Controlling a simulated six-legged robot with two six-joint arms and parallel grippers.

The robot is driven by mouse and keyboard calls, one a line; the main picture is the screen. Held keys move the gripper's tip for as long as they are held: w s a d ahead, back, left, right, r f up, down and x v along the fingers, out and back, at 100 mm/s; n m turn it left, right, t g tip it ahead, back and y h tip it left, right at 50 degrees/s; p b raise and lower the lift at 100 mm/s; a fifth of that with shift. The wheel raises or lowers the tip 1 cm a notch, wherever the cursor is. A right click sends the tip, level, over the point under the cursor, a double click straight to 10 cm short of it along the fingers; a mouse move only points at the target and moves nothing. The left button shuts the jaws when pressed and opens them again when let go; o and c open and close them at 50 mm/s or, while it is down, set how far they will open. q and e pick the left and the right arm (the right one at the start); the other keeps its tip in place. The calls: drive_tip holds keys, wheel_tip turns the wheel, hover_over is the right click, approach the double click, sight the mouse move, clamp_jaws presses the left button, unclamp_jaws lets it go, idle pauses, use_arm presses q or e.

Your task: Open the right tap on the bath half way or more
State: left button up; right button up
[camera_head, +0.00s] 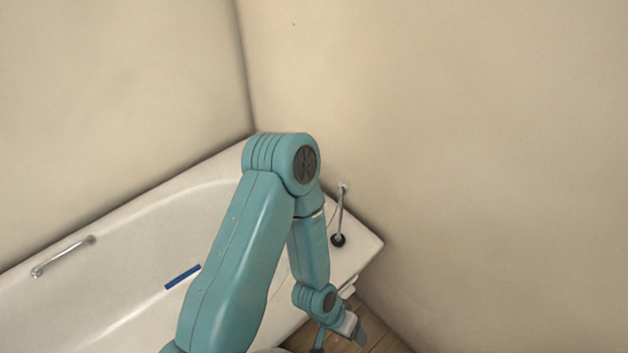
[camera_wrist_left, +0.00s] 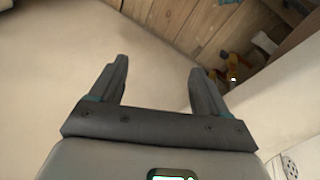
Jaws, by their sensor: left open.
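The white bath (camera_head: 130,240) runs along the left wall to the corner in the head view. I cannot make out the right tap in either view; my left arm covers part of the bath's tap end. My left gripper (camera_head: 339,337) is low beside the outer end of the bath in the head view, partly cut off by the lower edge. The left wrist view shows its two fingers apart with nothing between them (camera_wrist_left: 160,68). My right gripper is not in view.
A black plug (camera_head: 338,240) on a chain sits at the bath's end by the right wall. A grab handle (camera_head: 62,256) and a blue strip (camera_head: 182,277) are on the bath. The wrist view shows wooden boards (camera_wrist_left: 185,25) and small brass-coloured parts (camera_wrist_left: 236,68).

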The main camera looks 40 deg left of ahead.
use_arm(q)
drive_tip(key=w+a+r+t, duration=0.1)
drive_tip(key=w+a, duration=0.2)
drive_tip(key=a, duration=0.1)
drive_tip(key=w+a+t+y, duration=0.1)
drive_tip(key=w+a+t, duration=0.1)
drive_tip(key=a, duration=0.2)
drive_tip(key=w+a+r+t+y, duration=0.1)
drive_tip(key=w+a+t, duration=0.1)
drive_tip(key=w+a, duration=0.1)
drive_tip(key=shift+w+a+r+n, duration=0.3)
drive_tip(key=shift+a+r+n, duration=0.05)
drive_tip(key=shift+a+n, duration=0.1)
drive_tip(key=a+r+t, duration=0.1)
drive_tip(key=a, duration=0.1)
drive_tip(key=w+a+r+t+y, duration=0.1)
drive_tip(key=a, duration=0.2)
drive_tip(key=w+a+r+y, duration=0.1)
drive_tip(key=a, duration=0.2)
drive_tip(key=shift+a+t, duration=0.15)
drive_tip(key=shift+t, duration=0.25)
drive_tip(key=a+r+t+y, duration=0.3)
drive_tip(key=a+r+y, duration=0.15)
drive_tip(key=a, duration=0.55)
drive_tip(key=shift+h, duration=0.45)
drive_tip(key=x, duration=1.6)
drive_tip(key=shift+w+d+f, duration=0.1)
drive_tip(key=shift+d+f, duration=0.05)
drive_tip(key=shift+f, duration=0.1)
drive_tip(key=c, duration=0.9)
